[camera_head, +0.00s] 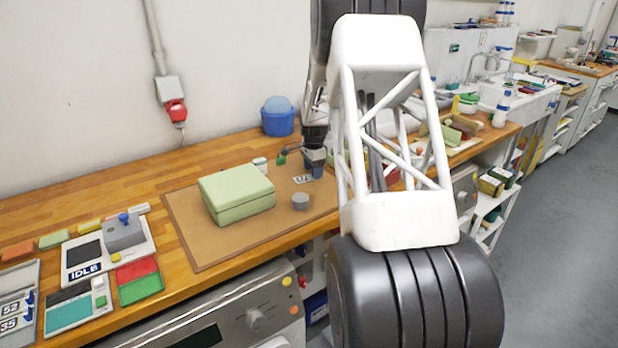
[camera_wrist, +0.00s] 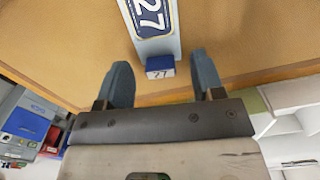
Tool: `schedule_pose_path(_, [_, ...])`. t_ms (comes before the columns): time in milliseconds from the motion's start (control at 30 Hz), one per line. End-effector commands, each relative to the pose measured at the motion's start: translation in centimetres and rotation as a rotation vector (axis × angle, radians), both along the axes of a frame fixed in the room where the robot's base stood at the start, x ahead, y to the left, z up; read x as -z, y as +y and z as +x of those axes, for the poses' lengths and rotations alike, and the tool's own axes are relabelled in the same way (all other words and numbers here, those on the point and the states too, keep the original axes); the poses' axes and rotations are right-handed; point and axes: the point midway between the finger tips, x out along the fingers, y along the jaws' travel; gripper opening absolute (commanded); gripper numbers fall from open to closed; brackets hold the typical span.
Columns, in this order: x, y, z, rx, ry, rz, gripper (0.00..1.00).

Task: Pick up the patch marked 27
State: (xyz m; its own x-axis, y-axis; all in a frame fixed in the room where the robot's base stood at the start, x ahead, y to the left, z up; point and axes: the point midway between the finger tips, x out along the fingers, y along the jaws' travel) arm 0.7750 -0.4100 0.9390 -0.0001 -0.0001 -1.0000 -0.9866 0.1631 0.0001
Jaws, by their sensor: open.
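The patch marked 27 (camera_wrist: 153,22) lies on the brown mat, its white 27 on a dark blue panel with a pale border. Its upper end is cut off in the wrist view. A small blue block with a white 27 label (camera_wrist: 160,66) is at its near end; I cannot tell whether they are joined. In the head view a small white piece with dark marks (camera_head: 303,179), apparently this patch, lies right of the green box. My gripper (camera_wrist: 162,62) is open and empty, its blue fingers either side of the block. In the head view my gripper (camera_head: 315,170) is beside the patch.
A pale green box (camera_head: 237,194) and a grey cylinder (camera_head: 300,201) are on the brown mat (camera_head: 190,228). A blue bin (camera_head: 278,117) stands by the wall. Panels, coloured pieces and signs marked 52 and 35 (camera_head: 15,315) are at the left.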

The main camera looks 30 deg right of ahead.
Motion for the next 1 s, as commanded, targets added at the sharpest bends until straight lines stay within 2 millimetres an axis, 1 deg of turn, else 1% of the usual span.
schedule_pose_path(133, [0.49, -0.01, 0.00, 0.000, 0.000, 0.000, 0.62])
schedule_pose_path(633, [0.45, -0.01, 0.00, 0.000, 0.000, 0.000, 0.62])
schedule_pose_path(900, [0.45, -0.01, 0.00, 0.000, 0.000, 0.000, 0.20])
schedule_pose_path(967, [0.45, -0.01, 0.00, 0.000, 0.000, 0.000, 0.11])
schedule_pose_path(1000, [0.45, -0.01, 0.00, 0.000, 0.000, 0.000, 0.09])
